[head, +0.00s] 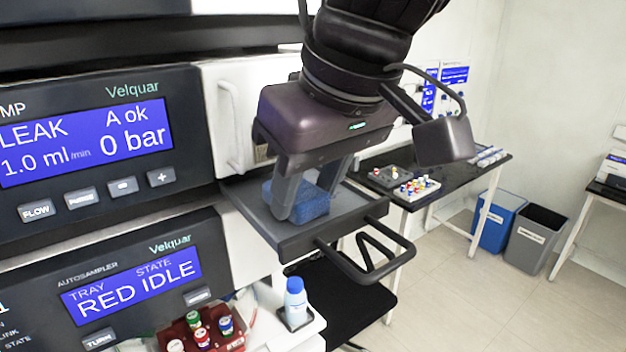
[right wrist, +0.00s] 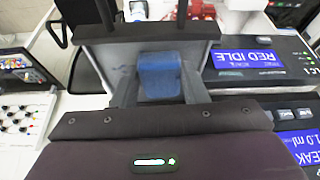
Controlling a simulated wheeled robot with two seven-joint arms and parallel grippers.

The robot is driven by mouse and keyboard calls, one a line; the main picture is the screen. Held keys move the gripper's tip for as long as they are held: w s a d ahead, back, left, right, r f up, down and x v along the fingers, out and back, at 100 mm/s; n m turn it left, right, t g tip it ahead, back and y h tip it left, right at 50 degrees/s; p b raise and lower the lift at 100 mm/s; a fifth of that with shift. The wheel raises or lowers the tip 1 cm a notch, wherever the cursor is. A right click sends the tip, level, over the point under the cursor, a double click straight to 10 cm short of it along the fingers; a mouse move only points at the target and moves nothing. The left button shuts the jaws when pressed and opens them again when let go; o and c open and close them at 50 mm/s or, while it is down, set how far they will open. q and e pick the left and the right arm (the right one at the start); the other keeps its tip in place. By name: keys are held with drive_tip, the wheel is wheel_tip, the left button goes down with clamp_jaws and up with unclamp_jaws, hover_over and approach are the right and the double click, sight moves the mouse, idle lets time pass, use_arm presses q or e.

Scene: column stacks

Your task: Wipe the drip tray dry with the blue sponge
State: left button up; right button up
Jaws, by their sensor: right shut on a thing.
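The blue sponge (head: 312,203) is between the fingers of my right gripper (head: 300,212), which is shut on it. The sponge is over the grey drip tray (head: 355,212), low down at its floor; I cannot tell if it touches. The drip tray sticks out from the instrument stack and has a dark loop handle at its front. In the right wrist view the sponge (right wrist: 160,76) sits between both fingers, with the tray (right wrist: 205,52) around it. Any liquid on the tray is not discernible. My left gripper is not in view.
The pump panel (head: 90,150) reads LEAK, and the autosampler panel (head: 130,285) is below it. A side table (head: 465,182) and two bins (head: 535,238) are at the right.

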drive_tip(key=shift+w+d+f, duration=0.1)
drive_tip(key=shift+w+d, duration=0.25)
drive_tip(key=shift+d, duration=0.2)
drive_tip(key=shift+w+d, duration=0.35)
drive_tip(key=shift+d, duration=0.2)
drive_tip(key=shift+s+a+f, duration=0.2)
drive_tip(key=shift+s+a, duration=0.45)
drive_tip(key=shift+a, duration=0.15)
drive_tip(key=shift+w+d+r+p, duration=0.25)
drive_tip(key=shift+w+d+p, duration=0.05)
drive_tip(key=shift+d+p, duration=0.05)
drive_tip(key=shift+w+d, duration=0.15)
drive_tip(key=shift+s+a, duration=0.25)
drive_tip(key=shift+a, duration=0.05)
drive_tip(key=shift+s+a+r, duration=0.1)
drive_tip(key=shift+s+a, duration=0.15)
drive_tip(key=shift+a, duration=0.25)
drive_tip(key=shift+w+d, duration=0.4)
drive_tip(key=shift+d, duration=0.2)
drive_tip(key=shift+w+d, duration=0.35)
drive_tip(key=shift+d, duration=0.2)
drive_tip(key=shift+s+a, duration=0.45)
drive_tip(key=shift+a, duration=0.2)
drive_tip(key=shift+s+a, duration=0.4)
drive_tip(key=shift+a, duration=0.2)
